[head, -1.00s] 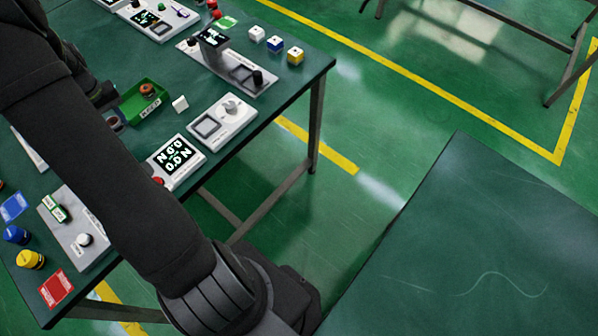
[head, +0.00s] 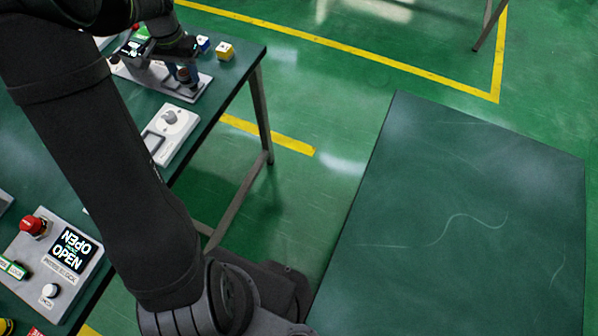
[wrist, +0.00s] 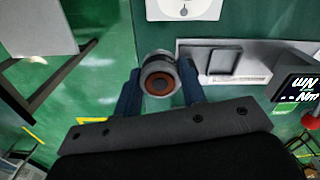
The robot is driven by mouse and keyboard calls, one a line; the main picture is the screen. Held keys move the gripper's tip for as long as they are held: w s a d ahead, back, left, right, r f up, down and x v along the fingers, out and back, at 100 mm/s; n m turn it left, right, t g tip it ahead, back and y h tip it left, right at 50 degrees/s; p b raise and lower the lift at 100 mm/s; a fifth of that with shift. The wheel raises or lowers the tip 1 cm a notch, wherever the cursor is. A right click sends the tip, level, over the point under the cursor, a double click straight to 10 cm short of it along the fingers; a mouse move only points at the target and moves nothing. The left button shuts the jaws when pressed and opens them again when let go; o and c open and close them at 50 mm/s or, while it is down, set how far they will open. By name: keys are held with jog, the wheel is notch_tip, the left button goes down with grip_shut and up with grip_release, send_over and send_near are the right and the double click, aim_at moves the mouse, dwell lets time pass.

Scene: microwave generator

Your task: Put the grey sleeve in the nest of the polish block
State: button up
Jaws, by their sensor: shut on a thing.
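My gripper (wrist: 160,92) has its two blue fingers closed on the sides of a grey round part, which I take to be the grey sleeve (wrist: 158,66). Its end shows a grey rim around a brown-orange centre. In the head view my gripper (head: 183,73) is at the right end of a grey block (head: 150,78) near the table's back edge. In the wrist view this block (wrist: 252,75) has a square recess and lies right of the held part. I cannot read a name on it, nor tell whether the held part touches it.
A lit screen (wrist: 297,86) and red button (wrist: 311,121) are right of the recess. A white block with a round knob (head: 170,117) stands nearer. A block with an OPEN screen (head: 75,250) is front left. A yellow cube (head: 225,50) lies behind my gripper.

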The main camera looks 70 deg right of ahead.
jog(key=s+d+m, duration=0.3)
jog(key=s+d, duration=0.2)
jog(key=s, duration=0.7)
jog(key=s+d+m, duration=0.3)
jog(key=s+d, duration=0.1)
jog(key=s, duration=0.8)
jog(key=s+a+f+m, duration=0.15)
jog(key=s+m, duration=0.35)
jog(key=s, duration=1.5)
jog(key=m, duration=1.2)
send_near(448, 291)
jog(key=shift+f, duration=3.15)
jog(key=o, duration=1)
jog(key=shift+f, duration=0.15)
